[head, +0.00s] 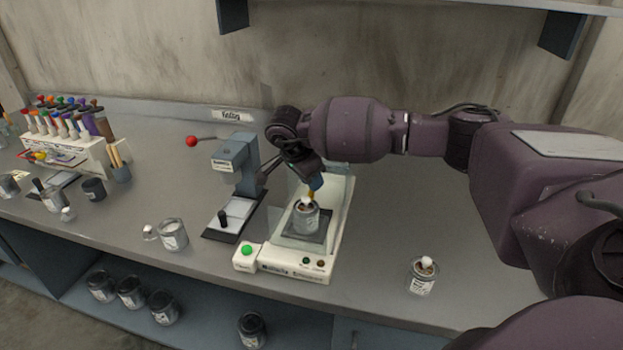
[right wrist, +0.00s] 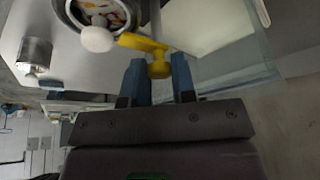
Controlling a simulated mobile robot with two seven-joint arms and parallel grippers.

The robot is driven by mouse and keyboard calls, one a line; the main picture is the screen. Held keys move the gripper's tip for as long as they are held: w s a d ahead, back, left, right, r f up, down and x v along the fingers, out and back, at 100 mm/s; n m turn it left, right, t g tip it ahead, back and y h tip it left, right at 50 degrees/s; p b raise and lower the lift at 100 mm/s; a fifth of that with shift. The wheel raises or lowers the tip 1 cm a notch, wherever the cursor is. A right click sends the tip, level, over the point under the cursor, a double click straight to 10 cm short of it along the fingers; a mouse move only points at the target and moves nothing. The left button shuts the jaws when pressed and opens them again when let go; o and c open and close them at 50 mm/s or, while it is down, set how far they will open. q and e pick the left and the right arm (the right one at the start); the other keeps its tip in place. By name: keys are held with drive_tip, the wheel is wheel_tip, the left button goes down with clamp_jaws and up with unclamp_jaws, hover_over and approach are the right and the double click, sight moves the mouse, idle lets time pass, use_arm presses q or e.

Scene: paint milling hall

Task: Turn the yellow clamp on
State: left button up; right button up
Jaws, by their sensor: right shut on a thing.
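The yellow clamp (head: 311,195) is at the top of a grey can (head: 305,218) in a white machine (head: 337,215) with a clear guard. In the right wrist view the clamp (right wrist: 143,43) shows as a yellow arm reaching over the rim of the open can (right wrist: 67,14), with a round knob at its near end. My right gripper (right wrist: 159,78) has its blue fingers on either side of that knob and is shut on it. In the head view the right gripper (head: 316,182) comes down from above and partly hides the clamp. My left gripper is not in view.
A grey press-like device (head: 236,165) with a red-ball lever (head: 191,141) stands left of the machine. An open can (head: 173,235) stands farther left, another can (head: 423,275) at right. A rack of colored tools (head: 62,150) is far left. A shelf (head: 520,5) hangs above.

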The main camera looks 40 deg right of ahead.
drive_tip(key=shift+m, duration=0.6)
drive_tip(key=o, duration=0.6)
drive_tip(key=shift+o, duration=0.2)
drive_tip(key=shift+r, duration=0.1)
drive_tip(key=shift+a+r, duration=0.15)
drive_tip(key=shift+r, duration=0.15)
drive_tip(key=v, duration=1)
drive_tip(key=shift+w, duration=0.2)
